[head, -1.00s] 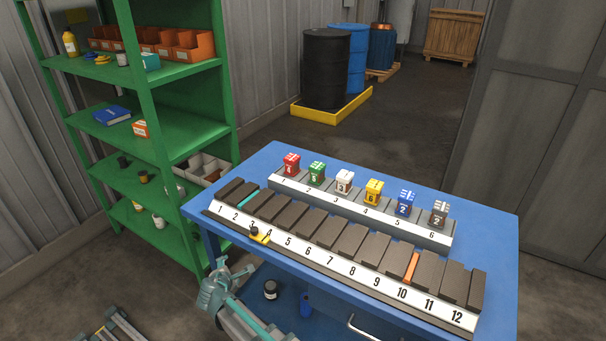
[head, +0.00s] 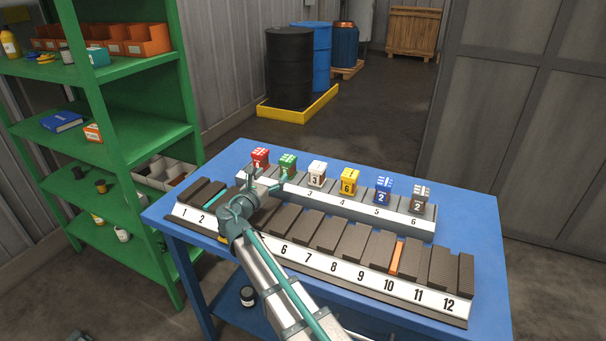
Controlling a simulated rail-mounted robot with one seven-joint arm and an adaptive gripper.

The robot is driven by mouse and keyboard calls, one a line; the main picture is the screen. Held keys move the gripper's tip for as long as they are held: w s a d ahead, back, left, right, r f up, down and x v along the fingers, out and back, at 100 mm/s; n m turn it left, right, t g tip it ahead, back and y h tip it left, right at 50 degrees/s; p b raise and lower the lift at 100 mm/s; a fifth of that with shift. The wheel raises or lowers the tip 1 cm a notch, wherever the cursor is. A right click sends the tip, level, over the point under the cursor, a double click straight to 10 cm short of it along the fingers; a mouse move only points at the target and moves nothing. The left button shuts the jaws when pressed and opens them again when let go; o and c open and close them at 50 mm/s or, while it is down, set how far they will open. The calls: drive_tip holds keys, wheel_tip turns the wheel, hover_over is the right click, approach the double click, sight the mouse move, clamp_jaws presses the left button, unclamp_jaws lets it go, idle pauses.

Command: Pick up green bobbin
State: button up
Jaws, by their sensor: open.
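The green bobbin (head: 288,161) with white marks on top stands upright in the back row, second from the left. My gripper (head: 281,181) is just in front of it, at the near side of the bobbin. It is open. The fingertips are small and partly lost against the dark rack, so I cannot tell whether they touch the bobbin. My arm hides part of both racks, including the back rack's label 2.
A red bobbin (head: 260,157) stands close on the left and a white bobbin (head: 317,173) on the right. Yellow (head: 350,181), blue (head: 383,190) and grey-brown (head: 419,199) ones follow. The dark front rack (head: 356,284) spans the blue table (head: 478,228). A green shelf (head: 150,140) stands left.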

sight(284, 164)
drive_tip(key=p+x, duration=0.1)
drive_tip(key=x, duration=0.4)
drive_tip(key=shift+w+r, duration=0.1)
drive_tip(key=p+x, duration=0.2)
drive_tip(key=x, duration=0.3)
drive_tip(key=shift+d+r, duration=0.15)
drive_tip(key=shift+d, duration=0.05)
drive_tip(key=shift+w+d, duration=0.15)
drive_tip(key=shift+w, duration=0.05)
drive_tip(key=c, duration=1.3)
drive_tip(key=shift+c, duration=0.9)
